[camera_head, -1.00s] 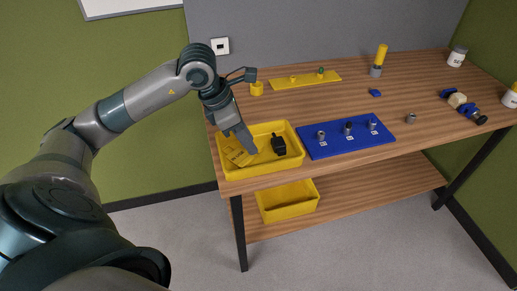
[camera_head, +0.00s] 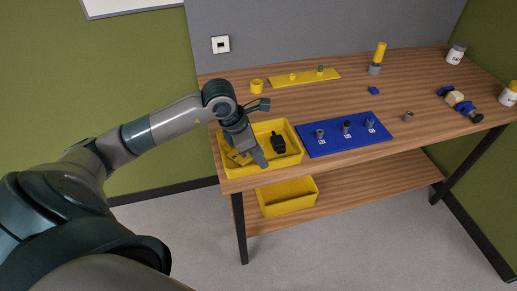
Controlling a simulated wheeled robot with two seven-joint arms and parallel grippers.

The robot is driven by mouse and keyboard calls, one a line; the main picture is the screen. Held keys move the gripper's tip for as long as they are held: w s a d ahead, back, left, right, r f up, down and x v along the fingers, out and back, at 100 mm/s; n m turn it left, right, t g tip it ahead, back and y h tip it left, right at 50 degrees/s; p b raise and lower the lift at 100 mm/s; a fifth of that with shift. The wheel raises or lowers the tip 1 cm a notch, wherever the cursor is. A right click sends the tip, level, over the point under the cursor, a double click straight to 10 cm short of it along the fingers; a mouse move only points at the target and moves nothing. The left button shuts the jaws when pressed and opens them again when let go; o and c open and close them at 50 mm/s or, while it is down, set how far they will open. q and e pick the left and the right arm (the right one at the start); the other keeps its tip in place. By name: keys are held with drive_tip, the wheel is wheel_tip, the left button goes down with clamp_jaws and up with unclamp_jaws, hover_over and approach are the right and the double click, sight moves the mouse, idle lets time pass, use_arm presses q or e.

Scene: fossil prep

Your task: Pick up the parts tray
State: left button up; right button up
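A yellow open tray (camera_head: 289,159) stands on the wooden table at its front left. It holds a black part (camera_head: 278,144) and a yellow piece (camera_head: 236,155), partly hidden by my gripper. My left gripper (camera_head: 263,163) points down over the tray, close to its front wall. I cannot tell whether it touches the wall or whether its fingers are apart. The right gripper is not in view. A second yellow bin (camera_head: 288,197) sits on the lower shelf.
A blue board (camera_head: 345,147) with several small parts lies just right of the tray. Jars and a blue clamp-like tool (camera_head: 460,104) are at the right. The table's front middle is clear.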

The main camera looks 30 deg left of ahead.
use_arm(q)
drive_tip(key=shift+w+d+f+p, duration=0.15)
drive_tip(key=shift+d+f+p, duration=0.1)
drive_tip(key=shift+f+p, duration=0.3)
drive_tip(key=p+x, duration=0.1)
drive_tip(key=x, duration=0.1)
drive_tip(key=shift+w+d+f+p, duration=0.2)
drive_tip(key=shift+f+p, duration=0.1)
drive_tip(key=shift+p, duration=0.1)
drive_tip(key=shift+w+f, duration=0.15)
drive_tip(key=shift+f, duration=0.35)
drive_tip(key=shift+r, duration=0.1)
clamp_jaws()
